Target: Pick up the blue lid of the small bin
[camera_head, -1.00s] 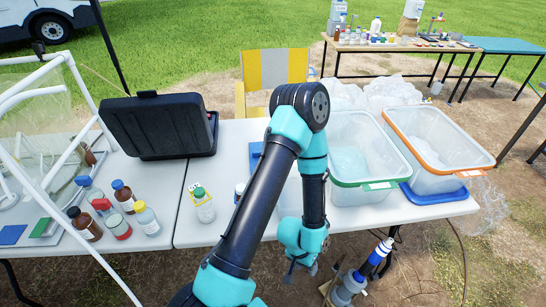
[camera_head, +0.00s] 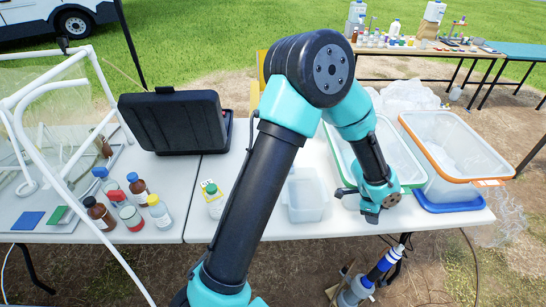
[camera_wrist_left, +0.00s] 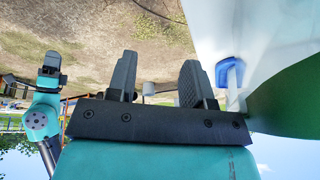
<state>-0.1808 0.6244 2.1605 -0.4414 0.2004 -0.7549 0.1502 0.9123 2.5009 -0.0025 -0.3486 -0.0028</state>
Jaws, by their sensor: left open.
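A flat blue lid (camera_head: 445,203) lies at the right front of the table, at the foot of the orange-rimmed bin; part of it is hidden. A blue piece (camera_wrist_left: 230,72) also shows right of my fingers in the left wrist view. The small clear bin (camera_head: 304,196) stands open in the middle of the table. My left gripper (camera_wrist_left: 157,75) is open and empty. Part of my right arm (camera_wrist_left: 42,122) shows at the left wrist view's left edge.
The orange-rimmed bin (camera_head: 455,150) and green-rimmed bin (camera_head: 409,163) stand close on the right. Several bottles (camera_head: 130,203) and an open black case (camera_head: 172,120) are on the left. The table's front edge is just below the bins.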

